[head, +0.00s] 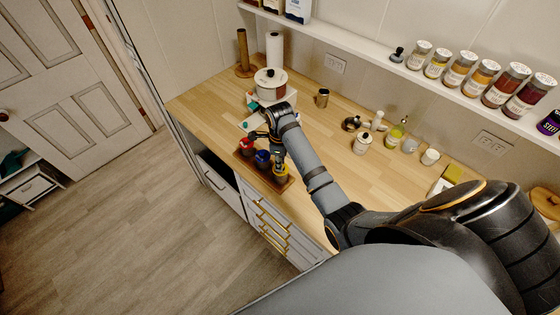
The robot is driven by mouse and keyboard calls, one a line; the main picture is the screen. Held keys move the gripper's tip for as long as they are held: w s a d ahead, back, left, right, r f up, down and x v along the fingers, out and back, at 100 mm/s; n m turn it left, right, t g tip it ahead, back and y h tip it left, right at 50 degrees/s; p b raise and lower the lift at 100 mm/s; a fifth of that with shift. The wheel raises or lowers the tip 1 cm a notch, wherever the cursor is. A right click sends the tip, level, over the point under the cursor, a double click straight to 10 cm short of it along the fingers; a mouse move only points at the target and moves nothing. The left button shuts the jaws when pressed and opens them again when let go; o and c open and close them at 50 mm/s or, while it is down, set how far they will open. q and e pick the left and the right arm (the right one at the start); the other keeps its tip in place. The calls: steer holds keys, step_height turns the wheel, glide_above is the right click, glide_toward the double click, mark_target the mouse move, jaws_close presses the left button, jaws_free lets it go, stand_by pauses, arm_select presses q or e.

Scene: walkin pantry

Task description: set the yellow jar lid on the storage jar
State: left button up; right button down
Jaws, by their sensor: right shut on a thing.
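My right gripper (268,140) is over the front edge of the wooden counter, at a small dark-wood tray (284,185). It is shut, and the yellow jar lid (281,168) shows just below its fingers; the contact itself is too small to see clearly. On the same tray are a red-topped item (247,146) and a blue-topped item (263,157), to the left of the yellow one. Which vessel is the storage jar I cannot tell for sure; a white jar (362,143) stands apart on the counter to the right. My left gripper is not in view.
A large white pot (270,84) and a paper towel roll (275,50) stand at the back left. A shelf (370,52) with spice jars runs above. Bare counter (340,165) lies right of my forearm.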

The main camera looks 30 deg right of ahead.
steer(key=shift+f, duration=0.1)
steer(key=c, duration=0.7)
jaws_free()
steer(key=shift+r, duration=3.5)
steer(key=shift+f, duration=0.1)
